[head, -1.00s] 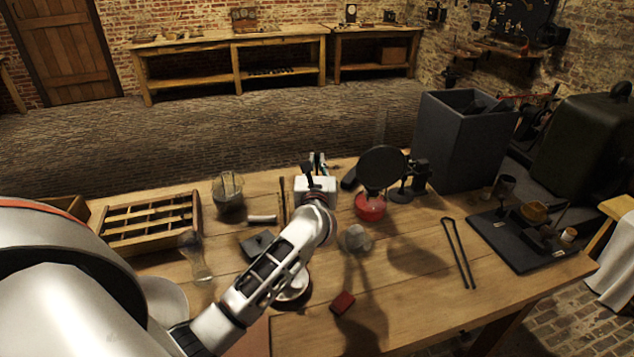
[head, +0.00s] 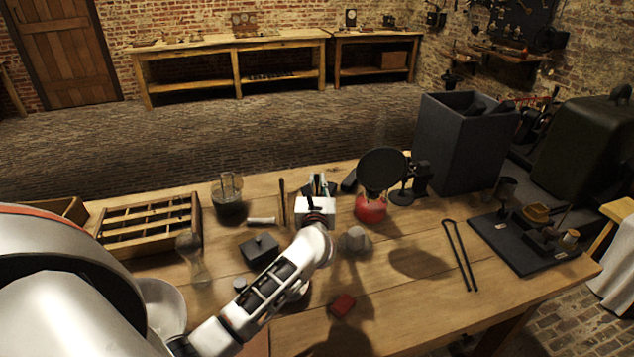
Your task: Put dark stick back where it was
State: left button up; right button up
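A thin dark stick (head: 282,202) lies on the table, just left of my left gripper. My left gripper (head: 319,184) is over the middle of the table, pointing away from me. Its fingers are small and partly hidden by its white body, so I cannot tell whether they are open or shut, or whether they hold anything. A glass jar (head: 229,200) with dark contents stands left of the stick. My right gripper is out of view.
A wooden compartment tray (head: 150,247) is at the left. A tall grey bin (head: 462,143) stands at the back right. The front right tabletop is fairly clear.

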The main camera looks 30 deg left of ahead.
pick_arm(q)
jog(key=shift+o, duration=1)
jog(key=shift+r, duration=0.1)
jog(key=shift+s+d+r, duration=0.1)
jog(key=shift+s, duration=0.05)
jog(key=v, duration=1.1)
jog(key=shift+s+d, duration=0.2)
jog(key=shift+s, duration=0.1)
